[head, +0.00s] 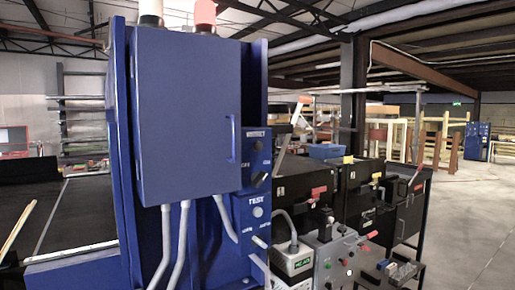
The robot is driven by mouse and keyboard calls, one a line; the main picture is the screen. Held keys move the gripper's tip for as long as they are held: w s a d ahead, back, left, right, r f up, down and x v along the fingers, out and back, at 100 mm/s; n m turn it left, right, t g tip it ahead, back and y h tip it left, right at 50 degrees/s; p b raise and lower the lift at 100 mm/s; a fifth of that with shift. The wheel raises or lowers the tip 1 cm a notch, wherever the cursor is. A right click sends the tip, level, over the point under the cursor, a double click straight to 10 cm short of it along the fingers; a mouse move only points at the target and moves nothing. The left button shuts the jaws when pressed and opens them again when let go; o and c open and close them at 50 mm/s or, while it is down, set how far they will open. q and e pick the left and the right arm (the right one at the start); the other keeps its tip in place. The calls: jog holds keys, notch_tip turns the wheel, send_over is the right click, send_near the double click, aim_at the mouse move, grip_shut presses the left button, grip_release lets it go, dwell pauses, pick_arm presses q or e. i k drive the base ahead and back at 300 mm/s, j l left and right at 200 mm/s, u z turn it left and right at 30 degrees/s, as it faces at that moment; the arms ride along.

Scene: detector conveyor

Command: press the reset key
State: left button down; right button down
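A tall blue cabinet (188,110) stands in front of me, with a shut door and a vertical handle. On its right side is a narrow blue control panel (251,197). The panel has a dark knob (261,180) in its upper part. Below it, under the word TEST, is a round pale button (257,212). Other small labels on the panel are too small to read, and I cannot tell which control is the reset key. Neither of my grippers shows in the head view.
Grey conduits (179,245) run down from the cabinet. A dark conveyor belt (80,215) lies at the left. A grey box with levers and knobs (340,262) and black cabinets (310,190) crowd the lower right. Open floor (470,230) lies at the far right.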

aim_at(258, 146)
jog(key=i+j, duration=0.2)
jog(key=i+j+z, duration=0.1)
jog(key=j, duration=0.35)
jog(key=i+j+z, duration=0.1)
jog(key=i+j, duration=0.3)
jog(key=j, duration=0.3)
jog(key=i+j+z, duration=0.1)
jog(key=j, duration=0.25)
jog(key=i+j, duration=0.2)
jog(key=j, duration=0.15)
jog(key=z, duration=0.05)
